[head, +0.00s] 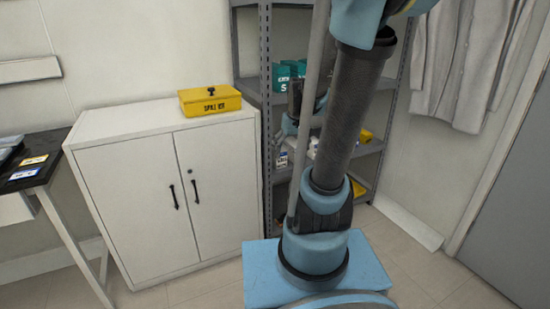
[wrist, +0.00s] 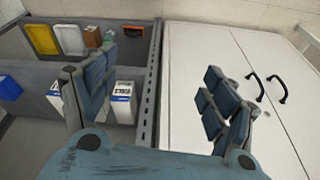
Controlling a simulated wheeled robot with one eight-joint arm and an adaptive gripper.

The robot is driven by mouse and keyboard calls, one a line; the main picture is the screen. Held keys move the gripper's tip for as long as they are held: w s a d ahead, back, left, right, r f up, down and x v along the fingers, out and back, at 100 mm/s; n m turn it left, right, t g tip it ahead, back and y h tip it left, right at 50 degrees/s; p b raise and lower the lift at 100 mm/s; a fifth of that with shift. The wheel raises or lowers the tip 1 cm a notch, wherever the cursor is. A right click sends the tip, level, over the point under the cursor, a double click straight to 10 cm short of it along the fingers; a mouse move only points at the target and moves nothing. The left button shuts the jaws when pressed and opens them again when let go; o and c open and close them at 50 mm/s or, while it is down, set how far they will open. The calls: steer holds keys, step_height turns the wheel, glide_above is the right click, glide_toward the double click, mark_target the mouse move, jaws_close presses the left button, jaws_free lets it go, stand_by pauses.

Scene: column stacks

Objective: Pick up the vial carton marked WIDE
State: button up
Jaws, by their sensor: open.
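Two white cartons with blue bands stand on a grey shelf in the wrist view. One carton (wrist: 123,102) has a dark printed label that I cannot read for certain. The other carton (wrist: 56,97) is farther left, partly behind my left finger. I cannot tell which, if either, is marked WIDE. My gripper (wrist: 157,66) is open, its fingers spread wide with nothing between them. Its left finger overlaps the shelf and cartons in the picture, and its right finger overlaps the white cabinet. In the head view, white cartons (head: 282,158) show partly behind my arm.
The shelf's perforated upright (wrist: 152,92) runs between the cartons and the white cabinet (wrist: 200,55). Yellow (wrist: 42,40), white (wrist: 71,40) and brown (wrist: 93,37) items stand on another shelf level. A yellow spill kit (head: 210,101) sits on the cabinet. A dark table (head: 35,160) is at left.

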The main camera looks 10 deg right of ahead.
steer(key=w+d+f+n, duration=0.1)
steer(key=w+f, duration=0.2)
steer(key=w, duration=0.5)
steer(key=w+d+f, duration=0.1)
steer(key=w+f, duration=0.3)
steer(key=w, duration=0.4)
steer(key=n+t+y, duration=0.1)
glide_toward(280, 163)
step_height(280, 163, down, 5)
steer(key=s+d, duration=0.1)
steer(key=d, duration=0.1)
steer(key=w+a, duration=0.1)
steer(key=w, duration=0.1)
steer(key=w+a, duration=0.1)
steer(key=w, duration=0.1)
steer(key=w+a, duration=0.1)
steer(key=w, duration=0.2)
steer(key=shift+r, duration=0.2)
steer(key=w, duration=0.2)
steer(key=w+a, duration=0.1)
steer(key=shift+w+a, duration=0.2)
steer(key=shift+w, duration=0.2)
steer(key=shift+x, duration=0.9)
steer(key=shift+w+f, duration=0.25)
steer(key=shift+f, duration=0.3)
steer(key=c, duration=1.5)
